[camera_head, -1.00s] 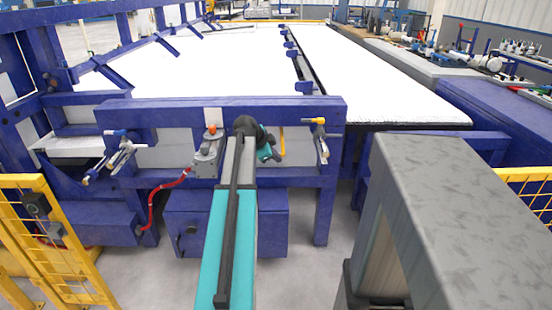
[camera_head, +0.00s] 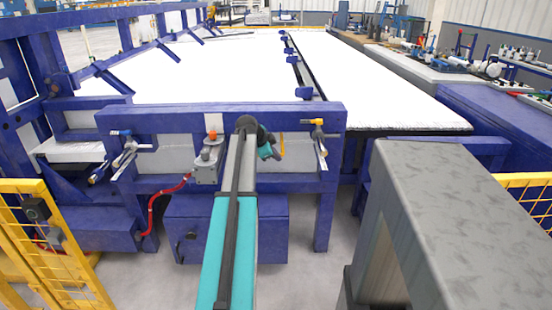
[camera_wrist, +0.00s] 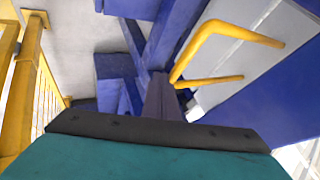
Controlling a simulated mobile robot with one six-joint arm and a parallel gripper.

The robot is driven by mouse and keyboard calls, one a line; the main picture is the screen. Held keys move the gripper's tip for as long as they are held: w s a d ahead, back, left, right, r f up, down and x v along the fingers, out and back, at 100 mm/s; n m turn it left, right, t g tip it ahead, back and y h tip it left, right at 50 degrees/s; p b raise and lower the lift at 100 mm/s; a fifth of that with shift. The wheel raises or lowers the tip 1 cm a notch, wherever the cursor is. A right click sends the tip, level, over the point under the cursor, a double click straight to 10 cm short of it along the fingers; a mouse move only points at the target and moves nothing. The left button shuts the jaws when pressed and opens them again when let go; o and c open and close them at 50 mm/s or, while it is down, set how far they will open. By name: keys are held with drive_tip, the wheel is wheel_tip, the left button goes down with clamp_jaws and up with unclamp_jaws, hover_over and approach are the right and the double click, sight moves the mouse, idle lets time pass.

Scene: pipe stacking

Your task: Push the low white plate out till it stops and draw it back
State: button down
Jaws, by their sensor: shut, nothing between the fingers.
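A pale white-grey panel (camera_head: 295,164) stands low behind the blue front beam; I take it for the low white plate. It also fills the upper right of the wrist view (camera_wrist: 245,35), with a bent yellow handle (camera_wrist: 205,32) in front of it. The handle (camera_head: 282,143) shows as a thin upright bar in the head view. My gripper (camera_head: 268,152) is just left of the handle, in front of the panel. In the wrist view my shut, empty gripper (camera_wrist: 163,98) points toward the blue frame, left of the handle. Whether it touches anything cannot be told.
The blue front beam (camera_head: 300,114) crosses above the panel. A grey box (camera_head: 208,168) with a red hose sits left of my arm. Yellow fencing (camera_head: 55,240) stands at left.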

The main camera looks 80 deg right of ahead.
drive_tip(key=shift+a, duration=0.15)
drive_tip(key=w+a+r, duration=0.3)
drive_tip(key=a+r, duration=0.4)
drive_tip(key=a, duration=0.2)
drive_tip(key=shift+p, duration=0.45)
idle(0.4)
